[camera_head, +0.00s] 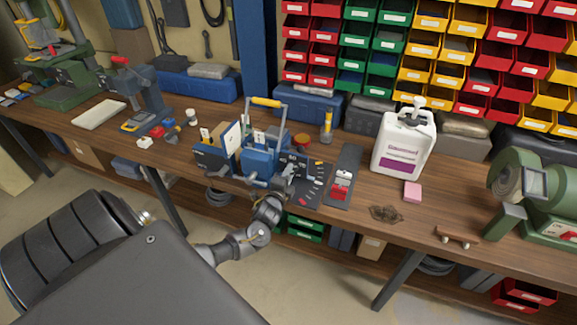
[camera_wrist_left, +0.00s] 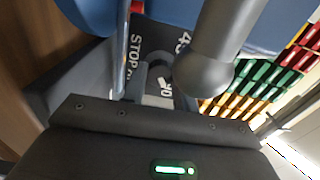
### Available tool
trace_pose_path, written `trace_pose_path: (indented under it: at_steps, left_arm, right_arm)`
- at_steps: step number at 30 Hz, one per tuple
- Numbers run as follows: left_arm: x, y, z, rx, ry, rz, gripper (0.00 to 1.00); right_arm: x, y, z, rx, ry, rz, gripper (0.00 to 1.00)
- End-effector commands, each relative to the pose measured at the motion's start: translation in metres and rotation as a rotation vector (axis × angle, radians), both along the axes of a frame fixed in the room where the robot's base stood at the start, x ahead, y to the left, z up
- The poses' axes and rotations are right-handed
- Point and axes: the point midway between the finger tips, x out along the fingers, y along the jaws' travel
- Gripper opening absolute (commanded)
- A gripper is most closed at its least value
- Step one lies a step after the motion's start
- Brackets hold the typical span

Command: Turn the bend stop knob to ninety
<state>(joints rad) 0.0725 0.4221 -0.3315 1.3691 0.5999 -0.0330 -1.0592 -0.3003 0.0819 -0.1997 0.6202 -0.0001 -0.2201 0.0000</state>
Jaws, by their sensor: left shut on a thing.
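The blue bender (camera_head: 262,158) stands at the bench's front edge, with a yellow-gripped lever on top. In the left wrist view its dark dial plate (camera_wrist_left: 153,42) carries white print reading STOP, 45 and a partly hidden 90. My left gripper (camera_head: 284,184) is at the bender's front. In the wrist view its fingers (camera_wrist_left: 147,82) are shut on the grey bend stop knob (camera_wrist_left: 158,72), over the plate. A white mark shows close to the 90; I cannot tell exactly where the knob points. My right gripper is out of view.
A thick grey rounded bar (camera_wrist_left: 212,65) blocks part of the wrist view, close beside the dial. A dark panel with small parts (camera_head: 308,190) lies right of the bender. A white jug (camera_head: 404,142) and pink block (camera_head: 412,191) stand farther right. Bins line the wall.

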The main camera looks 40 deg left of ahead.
Motion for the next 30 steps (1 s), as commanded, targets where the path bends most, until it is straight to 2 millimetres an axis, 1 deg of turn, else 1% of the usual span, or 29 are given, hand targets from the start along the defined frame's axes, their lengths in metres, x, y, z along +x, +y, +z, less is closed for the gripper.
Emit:
trace_pose_path:
  at_steps: [13,14,18,19,26,30]
  left_arm:
    - [0.0000,-0.0005,-0.0005,0.010,0.005,-0.001,0.06]
    - [0.0000,-0.0005,-0.0006,0.010,0.005,-0.001,0.30]
    - [-0.0001,-0.0004,-0.0004,0.010,0.005,-0.001,0.48]
    - [-0.0001,-0.0004,-0.0004,0.010,0.004,-0.001,0.50]
    - [-0.0002,-0.0002,-0.0003,0.009,0.003,0.000,0.50]
    - [-0.0075,-0.0027,-0.0019,0.010,0.005,-0.001,0.50]
  right_arm:
    - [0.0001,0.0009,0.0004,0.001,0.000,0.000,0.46]
    - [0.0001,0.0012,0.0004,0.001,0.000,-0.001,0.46]
    - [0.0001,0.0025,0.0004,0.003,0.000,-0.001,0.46]
    - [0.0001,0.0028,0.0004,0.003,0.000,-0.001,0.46]
    - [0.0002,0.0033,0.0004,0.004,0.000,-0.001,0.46]
    - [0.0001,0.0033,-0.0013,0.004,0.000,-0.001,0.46]
